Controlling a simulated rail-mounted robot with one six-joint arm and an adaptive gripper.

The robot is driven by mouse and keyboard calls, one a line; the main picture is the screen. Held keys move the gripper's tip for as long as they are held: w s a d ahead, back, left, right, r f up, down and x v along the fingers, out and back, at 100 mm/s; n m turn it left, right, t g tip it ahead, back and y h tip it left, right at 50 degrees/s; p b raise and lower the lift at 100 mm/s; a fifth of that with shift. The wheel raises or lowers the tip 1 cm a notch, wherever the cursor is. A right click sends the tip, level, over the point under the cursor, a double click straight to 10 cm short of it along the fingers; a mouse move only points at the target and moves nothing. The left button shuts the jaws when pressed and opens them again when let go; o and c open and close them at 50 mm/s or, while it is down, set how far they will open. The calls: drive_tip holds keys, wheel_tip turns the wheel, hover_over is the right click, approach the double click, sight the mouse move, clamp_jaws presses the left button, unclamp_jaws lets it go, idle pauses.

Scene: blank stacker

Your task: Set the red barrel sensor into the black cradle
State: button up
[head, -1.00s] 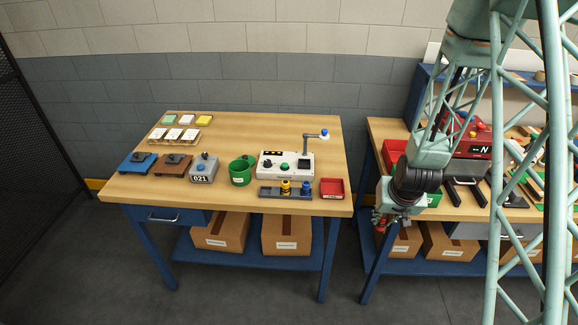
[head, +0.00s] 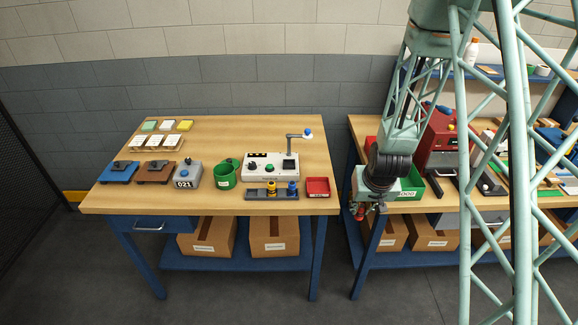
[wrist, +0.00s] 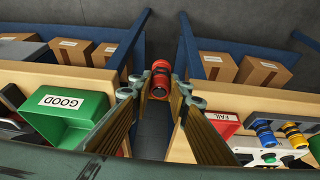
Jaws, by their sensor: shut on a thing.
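The red barrel sensor (wrist: 161,80) is between the tips of my gripper (wrist: 160,92) in the wrist view, and the fingers are shut on it. In the head view my gripper (head: 364,208) hangs in front of the right bench's left front corner. The red sensor (head: 360,214) shows small at its lower end. A long black holder (head: 257,195) lies near the front edge of the left bench, with a yellow barrel (head: 271,190) and a blue barrel (head: 292,189) upright on it. Its left part looks bare. I take it for the black cradle, but cannot be sure.
A green bin (wrist: 68,118) stands on the right bench. A gap separates the benches.

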drive_tip(key=w+a+r+n+y, duration=0.1)
drive_tip(key=w+a+r+n, duration=0.1)
drive_tip(key=w+a+r, duration=0.9)
drive_tip(key=w+a+p, duration=0.1)
drive_tip(key=w, duration=0.2)
drive_tip(key=shift+n, duration=0.4)
drive_tip(key=shift+r, duration=0.1)
drive_tip(key=w+a, duration=0.2)
drive_tip(key=a, duration=0.2)
drive_tip(key=w+a+f+p, duration=0.1)
drive_tip(key=w+a, duration=0.1)
drive_tip(key=a, duration=0.3)
drive_tip(key=w+a+p, duration=0.1)
drive_tip(key=w+a, duration=0.2)
drive_tip(key=a, duration=0.1)
drive_tip(key=shift+a+f, duration=0.15)
drive_tip(key=shift+f, duration=0.1)
drive_tip(key=shift+a, duration=0.1)
drive_tip(key=shift+w+a, duration=0.15)
drive_tip(key=shift+a, duration=0.1)
drive_tip(key=shift+f+p, duration=0.35)
drive_tip(key=shift+f, duration=1.4)
drive_tip(key=shift+f+b, duration=0.35)
